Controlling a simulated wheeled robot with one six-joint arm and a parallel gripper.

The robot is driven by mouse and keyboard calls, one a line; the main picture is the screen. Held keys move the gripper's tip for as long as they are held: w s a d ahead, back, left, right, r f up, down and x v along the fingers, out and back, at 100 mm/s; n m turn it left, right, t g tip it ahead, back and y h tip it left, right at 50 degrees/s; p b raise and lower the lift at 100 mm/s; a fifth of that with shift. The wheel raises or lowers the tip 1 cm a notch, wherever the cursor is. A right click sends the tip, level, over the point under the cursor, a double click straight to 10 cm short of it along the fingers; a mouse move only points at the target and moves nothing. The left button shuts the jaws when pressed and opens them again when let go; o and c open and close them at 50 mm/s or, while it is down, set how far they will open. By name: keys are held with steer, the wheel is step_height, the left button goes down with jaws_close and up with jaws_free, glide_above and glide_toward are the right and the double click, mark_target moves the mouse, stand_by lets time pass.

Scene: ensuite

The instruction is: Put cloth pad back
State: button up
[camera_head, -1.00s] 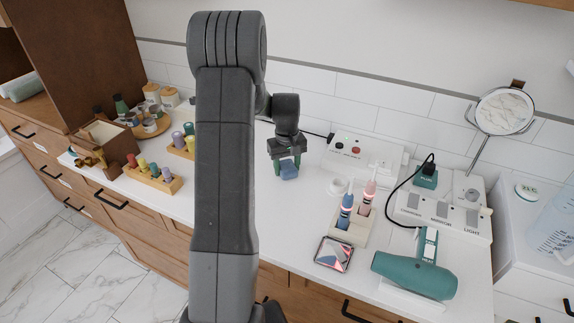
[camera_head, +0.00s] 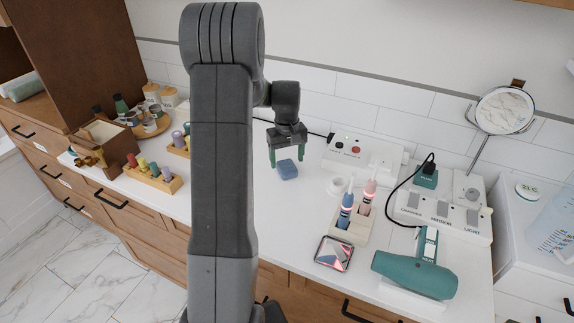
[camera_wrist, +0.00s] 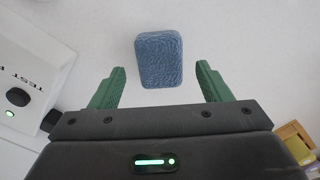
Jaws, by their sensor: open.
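The blue cloth pad (camera_head: 287,170) lies on the white counter (camera_head: 283,222), a little left of the small white round holder. It shows in the wrist view (camera_wrist: 159,58) as a rounded textured block beyond the fingertips, centred between them. My gripper (camera_head: 286,158) is open and empty, with its green fingers apart above and behind the pad. In the wrist view both fingers (camera_wrist: 160,70) are spread and touch nothing.
A white box with buttons (camera_head: 362,154) stands behind right. Peg racks (camera_head: 153,178) stand left.

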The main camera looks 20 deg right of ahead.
mark_target(287, 165)
step_height(287, 165, up, 9)
steer(key=shift+f, duration=0.15)
